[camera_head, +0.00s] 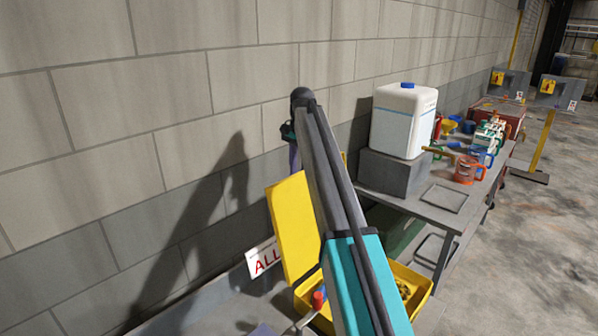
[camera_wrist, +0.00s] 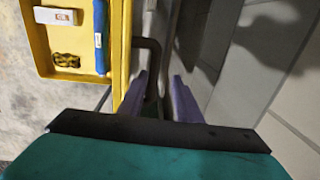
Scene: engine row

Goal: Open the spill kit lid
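The spill kit is an open yellow box (camera_head: 412,284), low beside the wall in the head view and partly hidden by my arm. Its yellow lid (camera_head: 293,228) stands up steeply on the wall side. In the wrist view the box (camera_wrist: 37,48) shows its inside, and the lid is a thin yellow strip (camera_wrist: 121,45) seen edge-on. My gripper (camera_wrist: 163,100) has its two purple fingers apart with nothing visibly held between them. It is on the wall side of the lid. In the head view the gripper (camera_head: 292,150) is mostly hidden behind my arm, above the lid.
The box holds a white pack (camera_wrist: 56,15), a blue roll (camera_wrist: 101,38) and a dark-yellow item (camera_wrist: 67,60). A dark bent bar (camera_wrist: 152,55) lies beyond the fingers. The block wall (camera_head: 130,110) is close. A bench (camera_head: 428,208) with a white canister (camera_head: 402,122) stands right.

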